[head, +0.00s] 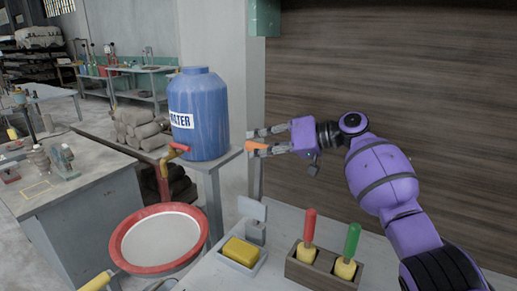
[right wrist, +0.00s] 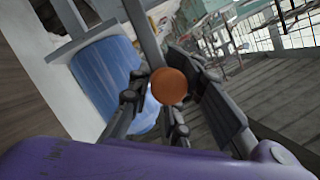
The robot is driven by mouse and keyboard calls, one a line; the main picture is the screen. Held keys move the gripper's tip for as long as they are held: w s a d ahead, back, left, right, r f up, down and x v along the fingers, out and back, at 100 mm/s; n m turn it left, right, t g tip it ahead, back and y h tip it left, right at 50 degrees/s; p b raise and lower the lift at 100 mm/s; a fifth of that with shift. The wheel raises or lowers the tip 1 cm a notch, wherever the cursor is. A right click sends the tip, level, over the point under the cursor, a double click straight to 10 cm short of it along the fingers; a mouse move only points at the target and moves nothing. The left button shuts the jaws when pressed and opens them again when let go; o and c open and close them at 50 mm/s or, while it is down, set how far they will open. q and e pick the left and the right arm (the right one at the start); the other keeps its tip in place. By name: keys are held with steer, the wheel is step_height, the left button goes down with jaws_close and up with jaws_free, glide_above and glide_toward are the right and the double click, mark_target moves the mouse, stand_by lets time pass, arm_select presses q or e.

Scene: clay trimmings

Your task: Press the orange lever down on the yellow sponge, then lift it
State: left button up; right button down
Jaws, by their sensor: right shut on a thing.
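The orange lever (head: 259,149) shows as a small orange end between the fingers of my right gripper (head: 257,141), which is shut on it, high above the bench. In the right wrist view the lever's round orange end (right wrist: 169,86) sits between the dark fingers of the right gripper (right wrist: 160,95). A grey bar runs beyond it there. The yellow sponge (head: 240,251) lies in a shallow grey tray (head: 228,265), well below the gripper and apart from it. A grey upright plate on a bracket (head: 252,208) stands just behind the tray. My left gripper is not in view.
A wooden holder (head: 318,274) with red-handled and green-handled tools stands right of the sponge. A blue water barrel (head: 205,110) with an orange tap is at left, above a red-rimmed basin (head: 118,250). A wooden wall lies behind my right arm.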

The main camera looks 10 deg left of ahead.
steer(key=shift+d+f, duration=0.1)
steer(key=shift+f, duration=0.6)
steer(key=c, duration=1.7)
jaws_free()
steer(key=shift+o, duration=0.2)
steer(key=shift+w+d+r, duration=0.1)
steer(key=shift+r, duration=0.2)
steer(key=v, duration=1.2)
steer(key=shift+w, duration=0.1)
